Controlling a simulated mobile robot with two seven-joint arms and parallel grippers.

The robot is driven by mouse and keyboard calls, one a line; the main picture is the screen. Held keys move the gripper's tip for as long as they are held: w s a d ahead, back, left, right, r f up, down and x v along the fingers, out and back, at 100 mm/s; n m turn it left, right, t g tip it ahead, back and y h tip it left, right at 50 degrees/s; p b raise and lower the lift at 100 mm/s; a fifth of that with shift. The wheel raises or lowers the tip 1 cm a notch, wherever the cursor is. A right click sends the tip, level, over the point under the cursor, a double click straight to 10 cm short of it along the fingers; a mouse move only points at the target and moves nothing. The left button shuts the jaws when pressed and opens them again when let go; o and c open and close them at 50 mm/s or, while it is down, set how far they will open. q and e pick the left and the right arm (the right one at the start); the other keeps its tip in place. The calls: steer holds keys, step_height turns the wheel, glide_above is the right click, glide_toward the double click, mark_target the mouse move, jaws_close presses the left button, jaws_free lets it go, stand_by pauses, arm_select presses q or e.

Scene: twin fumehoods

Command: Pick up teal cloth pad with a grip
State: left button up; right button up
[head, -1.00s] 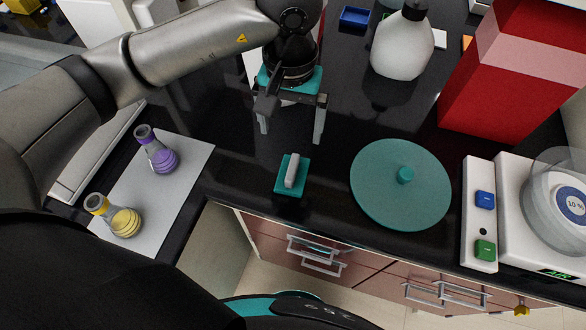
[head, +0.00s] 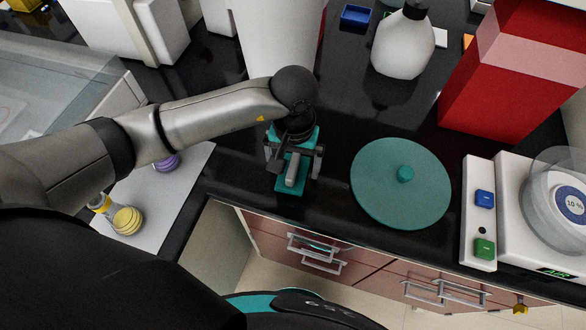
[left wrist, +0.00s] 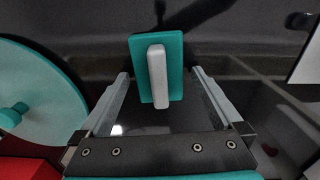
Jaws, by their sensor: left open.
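The teal cloth pad (head: 290,187) lies flat on the black bench near its front edge, with a light grey bar grip on top. It also shows in the left wrist view (left wrist: 175,60). My left gripper (head: 294,172) is open over the pad. In the left wrist view its two fingers (left wrist: 160,77) stand apart, one to each side of the near part of the pad and grip, with gaps visible. The gripper partly hides the pad's far end in the head view. My right gripper is not in view.
A round teal disc with a knob (head: 400,190) lies right of the pad. A white balance (head: 515,225) and a red box (head: 505,75) stand farther right. A white bottle (head: 402,45) stands behind. A yellow flask (head: 125,220) and a purple one (head: 167,162) stand left on a light mat.

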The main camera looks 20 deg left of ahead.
mark_target(294, 163)
arm_select(q)
steer(key=c, duration=1.3)
steer(key=shift+r, duration=0.1)
step_height(294, 163, up, 20)
steer(key=shift+p, duration=0.3)
